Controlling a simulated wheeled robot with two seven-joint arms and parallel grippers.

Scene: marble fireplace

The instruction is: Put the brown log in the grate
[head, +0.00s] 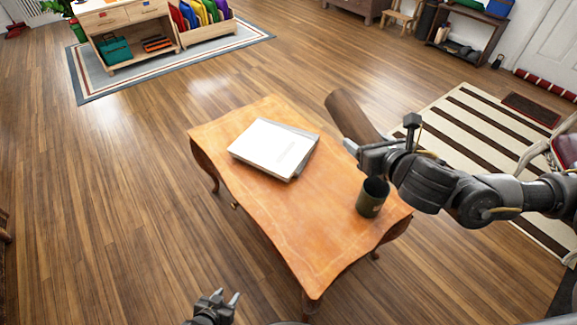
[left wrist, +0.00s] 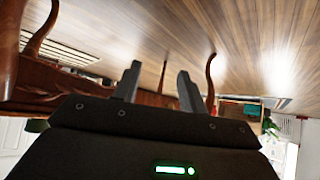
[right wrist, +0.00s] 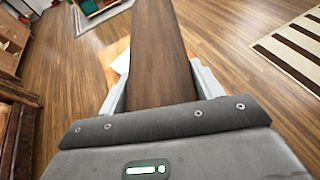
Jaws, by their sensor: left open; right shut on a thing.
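The brown log (head: 350,113) is held above the far right part of the wooden table in the head view. My right gripper (head: 352,148) is shut on its near end. In the right wrist view the log (right wrist: 160,55) runs straight out between the fingers of my right gripper (right wrist: 160,95). My left gripper (head: 225,302) is open and empty at the bottom of the head view, low in front of the table. Its two spread fingers show in the left wrist view (left wrist: 158,85). No grate is visible in these frames.
The wooden table (head: 225,135) bears a stack of white books or papers (head: 272,147) and a dark green mug (head: 372,198) below my right gripper. A striped rug (head: 465,120) and a red chair (head: 566,150) are at right. Open floor (head: 110,200) lies left.

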